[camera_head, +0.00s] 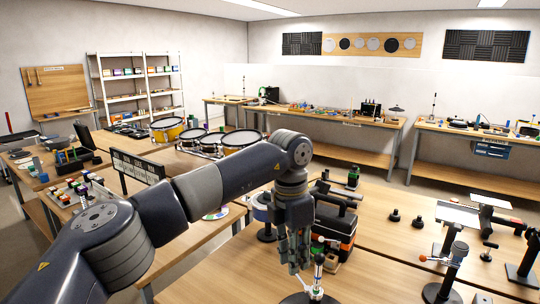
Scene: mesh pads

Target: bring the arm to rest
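My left arm reaches in from the left and bends down at the wrist. My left gripper (293,265) points down over the near workbench (385,265). Its fingers are small and dark, and I cannot tell how far apart they are. Just right of the fingertips stands a slim upright tool (318,274) with a white and red body on a round dark base. I cannot tell whether the fingers touch it. My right gripper is not in view.
A black and orange case (335,222) sits close behind the gripper. Clamps and stands (447,272) fill the bench's right side, with two small black knobs (395,215) near its middle. Drums (241,139) stand on a table behind my arm. Bare wood shows right of the case.

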